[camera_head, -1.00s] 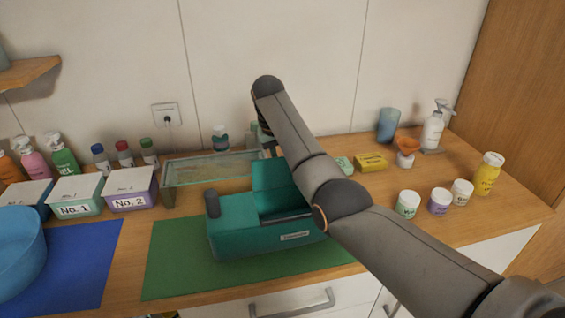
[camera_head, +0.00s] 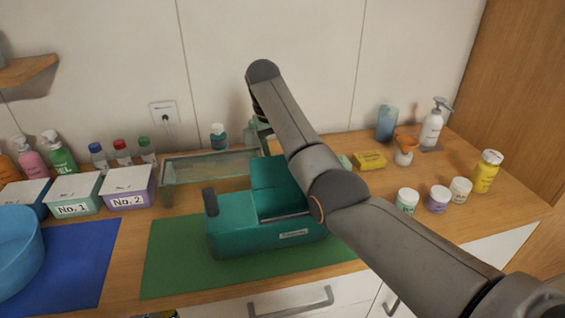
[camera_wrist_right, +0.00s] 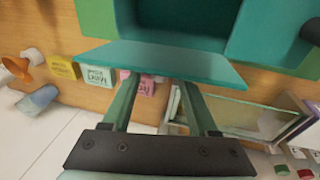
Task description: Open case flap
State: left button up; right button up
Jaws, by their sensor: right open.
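The teal case (camera_head: 265,238) stands on the green mat (camera_head: 175,255) in the head view. Its flap (camera_head: 275,172) is raised at the back of the case, and the opening shows in front of it. In the right wrist view the flap (camera_wrist_right: 160,60) is a teal panel across the picture, with the case's hollow inside (camera_wrist_right: 185,18) above it. My right gripper (camera_wrist_right: 159,83) is open, its two fingers apart and reaching to the flap's edge; whether they touch cannot be told. My left gripper is not in view.
A glass-topped stand (camera_head: 210,165) is behind the case. Boxes No. 1 (camera_head: 75,208) and No. 2 (camera_head: 128,200) are at the left, with a blue basin (camera_head: 18,255). Several jars, a yellow box (camera_head: 369,160) and a pump bottle (camera_head: 431,128) stand at the right.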

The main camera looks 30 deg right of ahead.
aim_at(275, 175)
jog(key=v, duration=0.9)
jog(key=shift+r+p, duration=0.25)
jog(key=shift+p, duration=0.05)
jog(key=shift+s, duration=0.1)
jog(key=shift+a, duration=0.1)
